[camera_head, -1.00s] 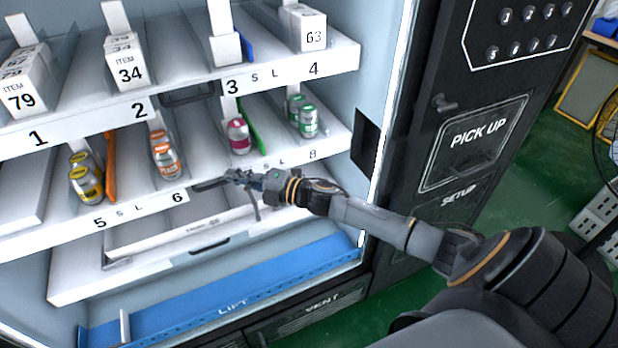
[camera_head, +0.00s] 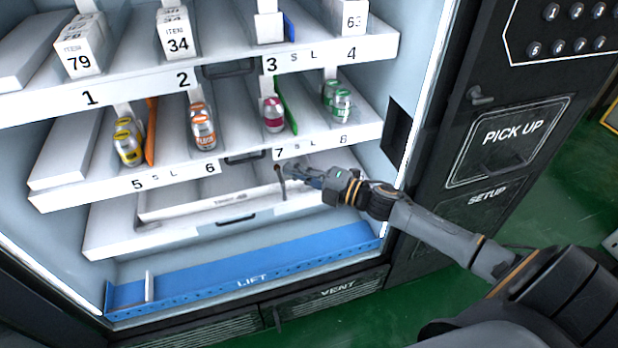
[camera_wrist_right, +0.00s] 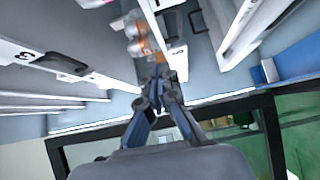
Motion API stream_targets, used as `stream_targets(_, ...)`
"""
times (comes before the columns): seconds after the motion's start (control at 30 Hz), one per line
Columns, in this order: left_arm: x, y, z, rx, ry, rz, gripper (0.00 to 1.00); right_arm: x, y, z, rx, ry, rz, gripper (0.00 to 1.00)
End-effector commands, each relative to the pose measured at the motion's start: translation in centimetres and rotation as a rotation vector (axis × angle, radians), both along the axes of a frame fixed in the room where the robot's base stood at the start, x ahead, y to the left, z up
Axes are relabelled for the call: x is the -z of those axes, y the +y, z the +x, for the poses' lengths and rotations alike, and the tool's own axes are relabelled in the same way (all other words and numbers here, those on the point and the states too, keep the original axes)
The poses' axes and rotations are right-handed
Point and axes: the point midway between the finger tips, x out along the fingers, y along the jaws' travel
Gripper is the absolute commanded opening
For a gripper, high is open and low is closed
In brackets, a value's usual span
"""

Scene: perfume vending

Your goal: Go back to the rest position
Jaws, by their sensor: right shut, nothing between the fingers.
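My right gripper (camera_head: 283,170) is inside the open vending machine, just below the label 7 on the front edge of the middle shelf (camera_head: 100,194). It is shut and empty. In the right wrist view my gripper (camera_wrist_right: 158,80) points toward the shelf fronts, with orange-and-white cans (camera_wrist_right: 138,38) beyond its fingertips. My right arm comes in from the lower right, past the machine's right side. My left gripper is not in view.
The middle shelf holds yellow cans (camera_head: 128,142), orange cans (camera_head: 203,128), a pink can (camera_head: 273,115) and green cans (camera_head: 341,104). White boxes (camera_head: 78,48) stand on the upper shelf. A blue lift tray (camera_head: 200,284) lies below. The black pick-up panel (camera_head: 508,140) stands at the right.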

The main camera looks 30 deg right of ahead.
Motion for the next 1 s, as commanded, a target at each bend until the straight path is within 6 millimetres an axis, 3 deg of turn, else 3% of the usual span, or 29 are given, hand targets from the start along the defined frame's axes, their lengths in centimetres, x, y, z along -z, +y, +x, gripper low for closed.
stream_targets(0.1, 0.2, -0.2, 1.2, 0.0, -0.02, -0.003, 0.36, 0.2, -0.9, -1.6, -0.001, 0.003, 0.001, 0.0)
stream_targets(0.23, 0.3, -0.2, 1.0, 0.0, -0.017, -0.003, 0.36, 0.1, -1.6, -2.7, -0.001, 0.002, -0.001, 0.0)
stream_targets(0.53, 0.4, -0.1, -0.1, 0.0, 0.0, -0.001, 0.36, 0.1, -2.0, -3.1, 0.002, 0.004, 0.002, 0.0)
stream_targets(0.63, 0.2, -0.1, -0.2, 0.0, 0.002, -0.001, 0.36, 1.8, -2.8, -3.0, 0.045, 0.048, 0.036, 0.0)
stream_targets(0.77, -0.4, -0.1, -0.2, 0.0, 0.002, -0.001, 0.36, 7.9, -5.6, -3.2, 0.191, 0.202, 0.142, 0.0)
stream_targets(0.83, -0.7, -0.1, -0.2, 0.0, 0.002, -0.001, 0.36, 12.7, -7.2, -4.2, 0.299, 0.318, 0.221, 0.0)
stream_targets(1.0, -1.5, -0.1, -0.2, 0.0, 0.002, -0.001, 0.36, 24.6, -9.4, -9.4, 0.555, 0.603, 0.399, 0.0)
